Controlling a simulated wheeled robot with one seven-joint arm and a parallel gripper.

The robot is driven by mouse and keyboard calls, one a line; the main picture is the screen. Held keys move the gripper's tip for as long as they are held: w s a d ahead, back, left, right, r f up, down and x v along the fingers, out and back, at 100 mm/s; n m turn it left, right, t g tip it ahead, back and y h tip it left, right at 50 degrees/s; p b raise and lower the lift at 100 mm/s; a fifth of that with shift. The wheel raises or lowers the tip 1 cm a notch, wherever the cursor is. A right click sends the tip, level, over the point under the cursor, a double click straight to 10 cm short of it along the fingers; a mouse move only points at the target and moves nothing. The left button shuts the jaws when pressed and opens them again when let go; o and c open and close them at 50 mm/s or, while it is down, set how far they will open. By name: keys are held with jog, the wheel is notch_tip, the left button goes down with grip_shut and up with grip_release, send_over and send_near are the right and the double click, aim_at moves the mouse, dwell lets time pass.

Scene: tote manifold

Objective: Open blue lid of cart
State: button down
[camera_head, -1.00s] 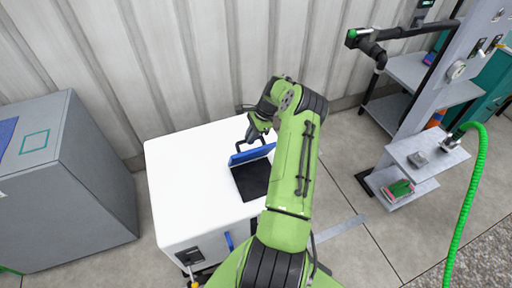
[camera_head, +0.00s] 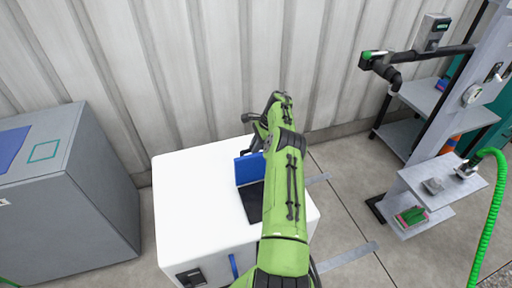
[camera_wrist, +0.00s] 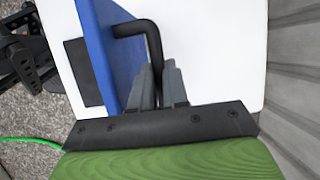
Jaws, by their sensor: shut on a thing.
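The white cart (camera_head: 190,215) stands in front of me in the head view. Its blue lid (camera_head: 249,168) is raised steeply from a dark opening (camera_head: 250,205) in the cart's top. My gripper (camera_head: 258,140) is at the far side of the lid, partly hidden by my own wrist. In the wrist view, the blue lid (camera_wrist: 110,50) carries a black bent handle (camera_wrist: 152,42). My gripper (camera_wrist: 159,85) is shut on this handle, with the grey fingers on both sides of it.
A grey cabinet (camera_head: 105,195) stands to the left of the cart. A corrugated wall (camera_head: 200,70) runs close behind. A shelf stand (camera_head: 440,185) with a green hose (camera_head: 492,220) is at the right. Floor between cart and stand is mostly clear.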

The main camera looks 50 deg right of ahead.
jog(key=shift+s+a+f, duration=0.1)
jog(key=shift+a+f, duration=0.05)
jog(key=shift+f, duration=0.15)
jog(key=c, duration=1.1)
grip_release()
jog(key=shift+r, duration=0.1)
jog(key=p+v, duration=0.2)
jog(key=v, duration=0.5)
jog(key=shift+r+p, duration=0.25)
jog(key=shift+p, duration=0.1)
